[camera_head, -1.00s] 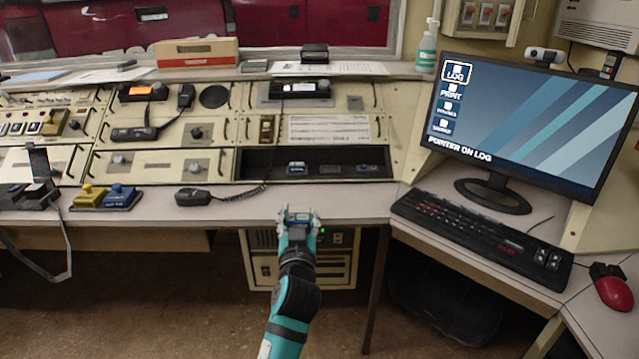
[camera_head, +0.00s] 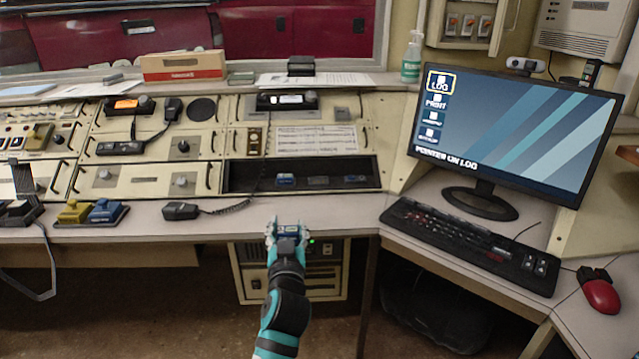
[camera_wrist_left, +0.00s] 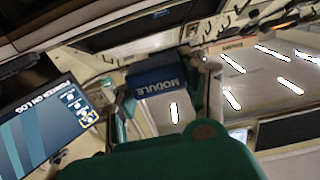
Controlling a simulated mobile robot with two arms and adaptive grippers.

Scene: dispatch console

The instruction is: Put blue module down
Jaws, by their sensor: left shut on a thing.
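My left gripper (camera_head: 287,226) is at the front edge of the desk, below the dark recessed bay in the console. It is shut on the blue module (camera_wrist_left: 160,78), whose blue face with the word MODULE shows in the left wrist view. In the head view only a small part of the module shows between the fingers. The dark bay (camera_head: 240,178) holds a small blue block (camera_head: 285,180) and other small dark pieces. A yellow block (camera_head: 74,212) and a blue block (camera_head: 106,211) sit side by side on a dark base at the left. My right gripper is out of view.
A hand microphone (camera_head: 181,211) with a coiled cord lies on the desk left of the gripper. A monitor (camera_head: 515,130), a keyboard (camera_head: 470,245) and a red mouse (camera_head: 601,296) stand at the right. The desk between microphone and keyboard is mostly clear.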

